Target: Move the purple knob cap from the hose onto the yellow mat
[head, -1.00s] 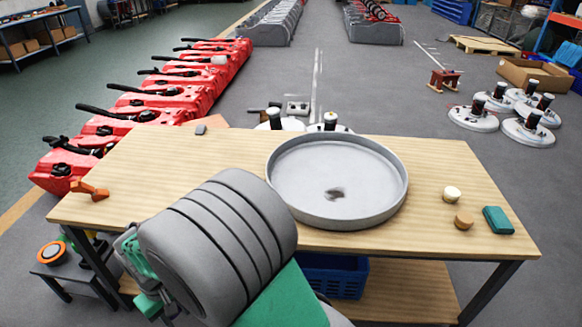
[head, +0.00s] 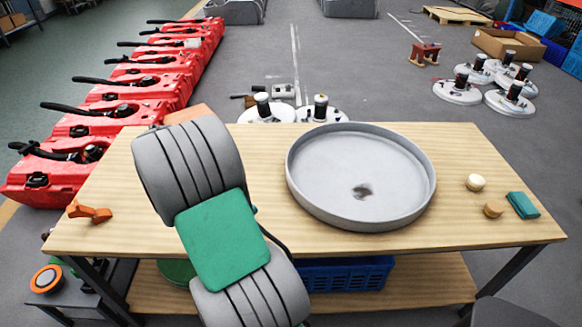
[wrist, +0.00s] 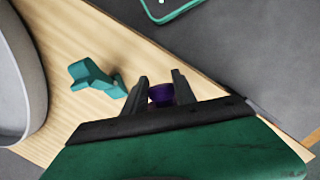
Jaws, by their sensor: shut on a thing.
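In the wrist view my gripper (wrist: 160,88) is shut on the purple knob cap (wrist: 162,94), which shows between its two dark fingers. The fingers are over or near the wooden table; their height above it is hard to tell. In the head view my grey and green arm hides the gripper and the cap. I see no yellow mat and cannot make out the hose in either current view.
The wooden table (head: 456,160) bears a round grey tray (head: 330,215), an orange piece (head: 88,212) at left and a teal block (head: 522,205) at right. A teal bracket (wrist: 92,76) lies near my fingers. Red tanks (head: 70,128) stand on the left floor.

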